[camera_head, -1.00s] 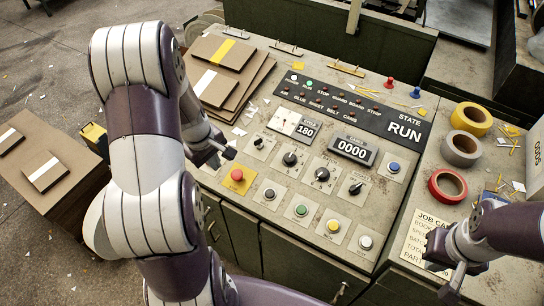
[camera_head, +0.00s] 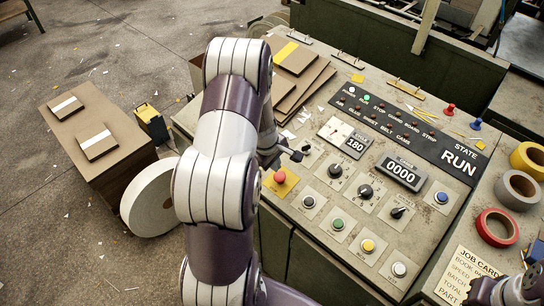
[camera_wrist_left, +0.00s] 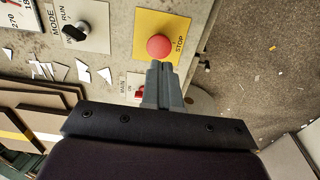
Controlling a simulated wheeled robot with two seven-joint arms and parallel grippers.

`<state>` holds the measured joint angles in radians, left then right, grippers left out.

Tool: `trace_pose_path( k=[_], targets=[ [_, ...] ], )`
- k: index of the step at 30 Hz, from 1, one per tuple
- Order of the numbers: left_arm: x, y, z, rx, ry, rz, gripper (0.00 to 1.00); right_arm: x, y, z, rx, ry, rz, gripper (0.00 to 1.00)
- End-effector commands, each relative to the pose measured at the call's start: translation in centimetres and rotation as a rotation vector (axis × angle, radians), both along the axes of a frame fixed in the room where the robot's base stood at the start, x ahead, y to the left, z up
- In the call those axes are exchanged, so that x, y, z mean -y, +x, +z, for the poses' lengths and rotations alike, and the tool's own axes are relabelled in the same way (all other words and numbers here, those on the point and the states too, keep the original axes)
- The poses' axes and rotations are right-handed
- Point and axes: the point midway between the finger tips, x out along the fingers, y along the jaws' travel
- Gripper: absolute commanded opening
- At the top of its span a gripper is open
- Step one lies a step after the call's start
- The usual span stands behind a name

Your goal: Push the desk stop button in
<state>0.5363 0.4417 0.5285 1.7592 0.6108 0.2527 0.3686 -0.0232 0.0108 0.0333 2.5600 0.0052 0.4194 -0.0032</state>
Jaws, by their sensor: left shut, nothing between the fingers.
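The desk stop button (camera_head: 280,177) is a red mushroom button on a yellow plate at the left of the control desk's front. In the left wrist view the red button (camera_wrist_left: 160,47) sits just past the fingertips, on the plate marked STOP. My left gripper (camera_head: 299,153) is shut and empty, near the button. In the left wrist view its closed fingers (camera_wrist_left: 162,68) point at the button and overlap its plate; I cannot tell whether they touch it. My right gripper (camera_head: 502,292) is partly in view at the bottom right, its fingers unclear.
Several knobs and buttons, including a green one (camera_head: 338,224) and a yellow one (camera_head: 368,246), lie right of the stop button. The display panel (camera_head: 410,130) reads RUN. Cardboard stacks (camera_head: 295,58) lie behind my left arm.

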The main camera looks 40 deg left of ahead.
Motion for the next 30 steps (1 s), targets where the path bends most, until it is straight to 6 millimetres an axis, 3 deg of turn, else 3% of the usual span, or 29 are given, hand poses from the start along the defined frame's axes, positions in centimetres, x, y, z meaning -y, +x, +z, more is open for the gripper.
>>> trace_pose_path(
  k=[3,9,23,30],
  targets=[
    [0.1,0.5,-2.5,-0.002,-0.002,0.0,0.0,0.0,0.0,-0.5,0.0,0.0,0.0,0.0],
    [0.1,1.2,-4.8,-0.001,0.0,0.0,0.0,0.0,0.0,-0.7,0.0,0.0,0.0,0.0],
    [0.1,1.4,-5.5,-0.001,0.001,-0.001,0.0,0.0,0.0,-0.8,0.0,0.0,0.0,0.0],
    [0.2,1.9,-7.9,-0.001,0.001,-0.002,0.0,0.0,0.0,-2.8,0.0,0.0,0.0,0.0]
  ],
)
